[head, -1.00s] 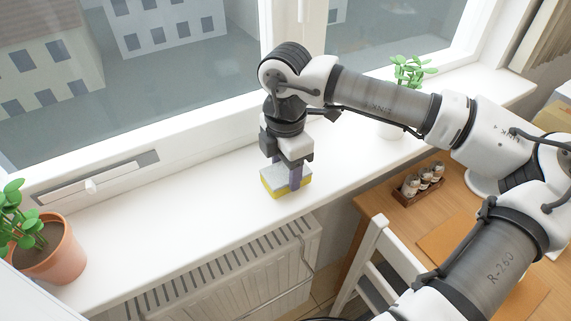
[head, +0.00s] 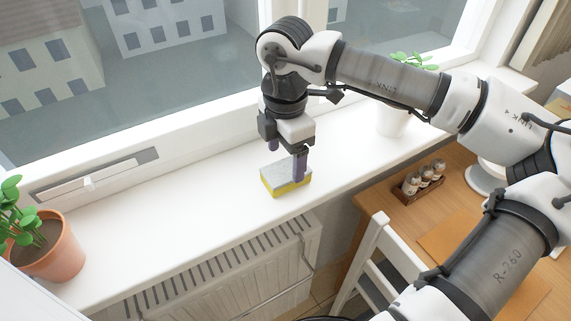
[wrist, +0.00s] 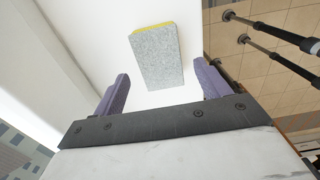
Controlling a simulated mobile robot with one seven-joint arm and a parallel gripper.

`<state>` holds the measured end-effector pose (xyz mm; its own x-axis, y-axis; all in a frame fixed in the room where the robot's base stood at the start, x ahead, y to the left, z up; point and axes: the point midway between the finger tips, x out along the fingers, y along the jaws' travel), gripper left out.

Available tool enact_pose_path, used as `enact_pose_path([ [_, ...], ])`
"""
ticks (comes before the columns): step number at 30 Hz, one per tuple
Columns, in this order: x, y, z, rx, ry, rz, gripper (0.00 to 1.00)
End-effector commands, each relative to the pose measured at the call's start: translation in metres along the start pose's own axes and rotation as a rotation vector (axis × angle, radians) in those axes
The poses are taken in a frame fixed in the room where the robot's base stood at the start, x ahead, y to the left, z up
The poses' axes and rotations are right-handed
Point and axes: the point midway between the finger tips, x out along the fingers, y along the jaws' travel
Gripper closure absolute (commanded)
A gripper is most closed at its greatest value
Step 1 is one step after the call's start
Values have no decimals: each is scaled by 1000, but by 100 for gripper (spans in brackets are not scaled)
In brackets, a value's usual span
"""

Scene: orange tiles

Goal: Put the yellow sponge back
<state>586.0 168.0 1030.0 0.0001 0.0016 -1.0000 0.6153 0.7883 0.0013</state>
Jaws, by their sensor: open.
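The yellow sponge (head: 284,181) lies flat on the white windowsill (head: 190,211), its grey scouring side up and its yellow side below. It also shows in the wrist view (wrist: 156,58), ahead of the fingers. My gripper (head: 286,160) is open with purple fingers spread to either side. It is above and just behind the sponge, and its right finger overlaps the sponge in the head view.
A potted plant (head: 52,250) stands at the sill's left end, and another white pot (head: 393,120) stands to the right. Below the sill are a radiator (head: 235,268) and a white chair (head: 372,265). A wooden table (head: 425,220) holds a rack of small jars (head: 421,178).

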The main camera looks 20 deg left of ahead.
Motion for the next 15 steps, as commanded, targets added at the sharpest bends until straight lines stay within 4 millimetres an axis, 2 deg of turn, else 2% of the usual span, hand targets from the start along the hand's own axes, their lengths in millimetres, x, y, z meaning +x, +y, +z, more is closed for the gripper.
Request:
enact_pose_path([
  [3,-26,1,1,1,-4,2,25],
  [9,-64,1,1,2,-2,2,25],
  [15,-83,0,0,1,-1,1,25],
])
